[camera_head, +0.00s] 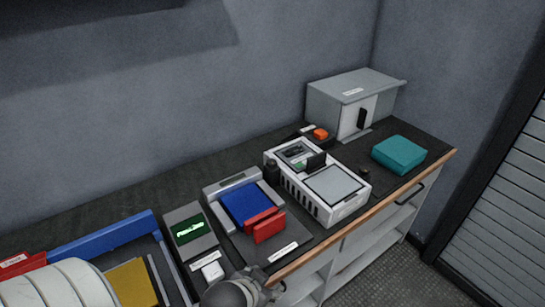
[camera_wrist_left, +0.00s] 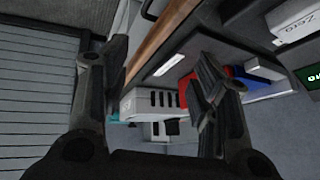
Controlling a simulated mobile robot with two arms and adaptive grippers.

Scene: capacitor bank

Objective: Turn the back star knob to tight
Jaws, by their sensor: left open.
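A dark knob-like piece (camera_head: 272,172) stands at the back left corner of the white vented unit (camera_head: 326,211) in the head view. A second small dark piece (camera_head: 364,173) sits by the unit's right side. Both are too small to show a star shape or a setting. My left gripper (camera_head: 266,289) is at the bottom of the head view, at the bench's front edge, apart from the unit. In the left wrist view its fingers (camera_wrist_left: 162,55) are spread with nothing between them. The vented unit (camera_wrist_left: 150,103) shows beyond them. My right gripper is not in view.
A blue block (camera_head: 242,204) and red pieces (camera_head: 268,225) are left of the unit. A green display box (camera_head: 190,231) is farther left. A grey cabinet (camera_head: 352,102), an orange button (camera_head: 320,133) and a teal box (camera_head: 399,153) stand beyond. The wooden bench edge (camera_head: 390,193) runs along the front.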

